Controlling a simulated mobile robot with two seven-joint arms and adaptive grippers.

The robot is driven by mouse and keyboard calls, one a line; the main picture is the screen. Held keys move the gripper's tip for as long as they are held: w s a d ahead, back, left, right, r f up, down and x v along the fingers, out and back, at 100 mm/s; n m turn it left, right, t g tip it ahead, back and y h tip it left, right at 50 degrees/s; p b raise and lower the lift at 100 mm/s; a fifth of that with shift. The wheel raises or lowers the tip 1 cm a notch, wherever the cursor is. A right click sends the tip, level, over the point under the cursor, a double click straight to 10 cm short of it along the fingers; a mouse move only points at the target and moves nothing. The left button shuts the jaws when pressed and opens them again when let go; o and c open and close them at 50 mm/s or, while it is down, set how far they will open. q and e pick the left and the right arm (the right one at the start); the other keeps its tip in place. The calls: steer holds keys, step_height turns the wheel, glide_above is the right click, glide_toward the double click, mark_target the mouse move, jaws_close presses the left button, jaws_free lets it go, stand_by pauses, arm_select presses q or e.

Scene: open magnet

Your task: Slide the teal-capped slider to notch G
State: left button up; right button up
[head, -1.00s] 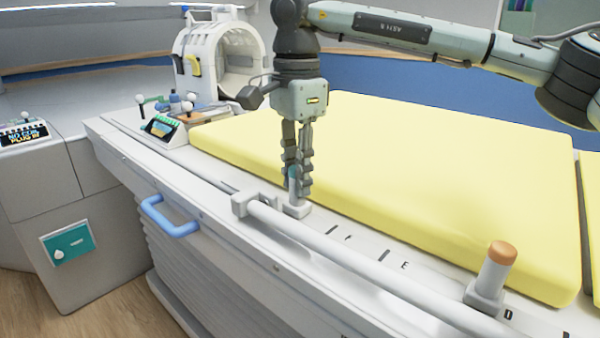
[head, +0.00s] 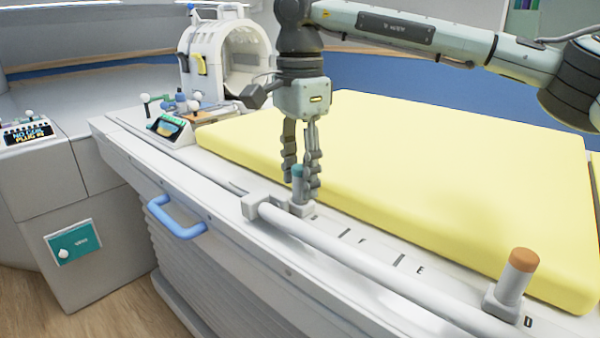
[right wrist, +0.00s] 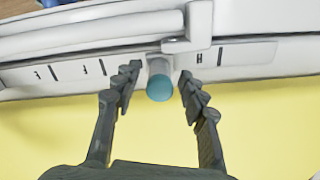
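The teal-capped slider (head: 298,186) stands upright on the lettered white rail beside the yellow pad. In the right wrist view its teal cap (right wrist: 160,88) shows between my right fingers, with a gap on each side. The letter H (right wrist: 199,58) is printed just to its right there; a dark tick and a hard-to-read letter lie to its left. The letter directly at the slider is hidden or too small to read. My right gripper (head: 302,185) is open, pointing down around the cap without gripping it. My left gripper is not in view.
An orange-capped slider (head: 515,280) stands farther right on the rail near D. A long white bar (head: 350,265) runs along the rail's front. The yellow pad (head: 450,180) lies behind. A white scanner ring (head: 228,55) and a small panel (head: 168,128) stand at the far end.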

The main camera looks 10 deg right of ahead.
step_height(320, 180, up, 12)
stand_by(0.6)
